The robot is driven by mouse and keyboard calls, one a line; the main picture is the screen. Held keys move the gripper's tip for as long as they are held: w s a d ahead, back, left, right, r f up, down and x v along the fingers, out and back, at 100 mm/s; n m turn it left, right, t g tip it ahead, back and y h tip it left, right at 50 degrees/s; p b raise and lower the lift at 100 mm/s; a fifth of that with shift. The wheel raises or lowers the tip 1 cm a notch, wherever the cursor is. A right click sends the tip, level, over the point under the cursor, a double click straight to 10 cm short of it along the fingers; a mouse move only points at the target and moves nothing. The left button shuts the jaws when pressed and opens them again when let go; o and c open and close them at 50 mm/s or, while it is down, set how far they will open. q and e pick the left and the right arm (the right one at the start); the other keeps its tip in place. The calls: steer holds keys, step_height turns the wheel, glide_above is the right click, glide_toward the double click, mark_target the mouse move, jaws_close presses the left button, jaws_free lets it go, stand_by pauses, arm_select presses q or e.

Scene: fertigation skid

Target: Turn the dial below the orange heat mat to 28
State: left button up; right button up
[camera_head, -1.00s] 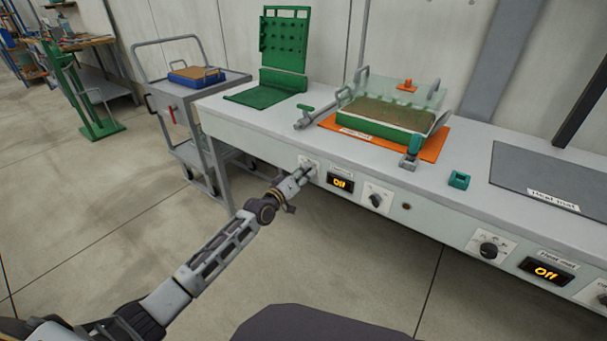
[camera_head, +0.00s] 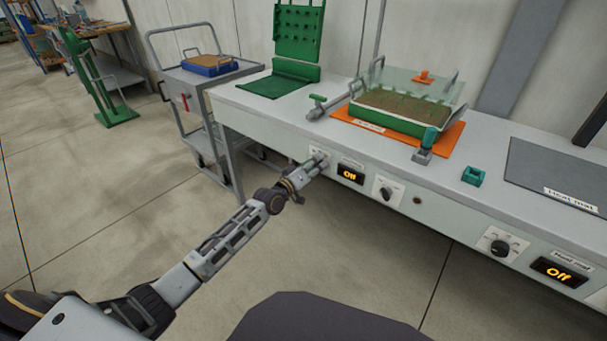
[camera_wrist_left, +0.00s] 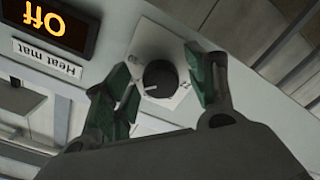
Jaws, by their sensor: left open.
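The orange heat mat (camera_head: 455,138) lies on the bench under a green seed tray (camera_head: 385,122) with a clear lid. On the bench front below it is a lit display (camera_head: 350,175) reading "Off". My left gripper (camera_head: 322,160) is at the panel just left of this display and hides the dial there. In the left wrist view a round black dial (camera_wrist_left: 160,78) on a white plate sits between the two green fingers of my open left gripper (camera_wrist_left: 163,74). Its pale mark points left in that view; the scale is too small to read surely. My right gripper is not in view.
Another knob (camera_head: 386,190) sits right of the display. Further right are a second dial (camera_head: 500,247), a second "Off" display (camera_head: 558,272) and a grey mat (camera_head: 560,175). A trolley (camera_head: 190,70) stands left of the bench. The floor in front is clear.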

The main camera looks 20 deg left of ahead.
arm_select(q)
steer(key=v, duration=1.2)
stand_by(0.6)
stand_by(0.6)
